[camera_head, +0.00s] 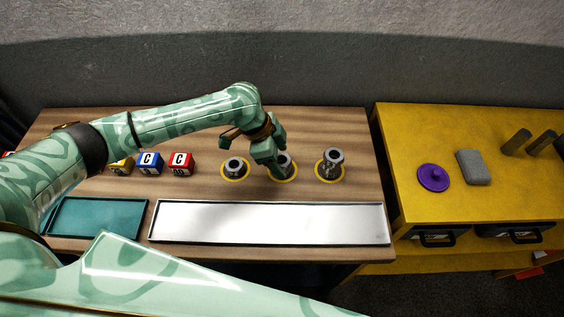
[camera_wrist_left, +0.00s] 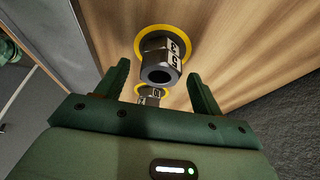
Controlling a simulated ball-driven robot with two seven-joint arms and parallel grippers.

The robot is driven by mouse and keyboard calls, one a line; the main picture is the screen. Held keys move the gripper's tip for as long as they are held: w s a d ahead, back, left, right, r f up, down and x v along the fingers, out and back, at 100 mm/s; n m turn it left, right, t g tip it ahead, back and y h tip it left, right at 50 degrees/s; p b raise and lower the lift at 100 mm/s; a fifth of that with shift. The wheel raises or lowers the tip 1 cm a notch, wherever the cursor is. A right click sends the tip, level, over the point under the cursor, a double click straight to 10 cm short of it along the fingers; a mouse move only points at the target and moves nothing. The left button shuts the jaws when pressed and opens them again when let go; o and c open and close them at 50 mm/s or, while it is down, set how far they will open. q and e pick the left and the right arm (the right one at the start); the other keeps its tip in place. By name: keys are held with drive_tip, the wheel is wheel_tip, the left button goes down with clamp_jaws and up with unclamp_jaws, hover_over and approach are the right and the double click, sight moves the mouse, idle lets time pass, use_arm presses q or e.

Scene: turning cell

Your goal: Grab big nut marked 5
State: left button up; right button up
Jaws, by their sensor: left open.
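In the head view, three grey metal nuts stand on yellow rings on the wooden table: a left nut (camera_head: 235,165), a middle nut (camera_head: 287,160) and a taller-looking right nut (camera_head: 333,158). My left gripper (camera_head: 258,148) is by the middle nut and partly hides it. In the left wrist view, the open left gripper (camera_wrist_left: 158,80) has a large hex nut (camera_wrist_left: 158,62) with white labels showing between its fingers. A second labelled nut (camera_wrist_left: 152,95) shows below it in the picture. I cannot read the label marks surely. No nut appears gripped. My right gripper is out of view.
A long silver tray (camera_head: 270,222) and a teal tray (camera_head: 95,218) lie along the front of the table. Yellow, blue (camera_head: 150,163) and red (camera_head: 181,163) lettered blocks stand left of the nuts. A yellow cabinet (camera_head: 410,150) with a purple disc (camera_head: 433,178) stands right.

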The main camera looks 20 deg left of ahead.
use_arm(q)
drive_tip(key=c, duration=1.1)
drive_tip(key=shift+c, duration=0.5)
drive_tip(key=shift+r, duration=0.1)
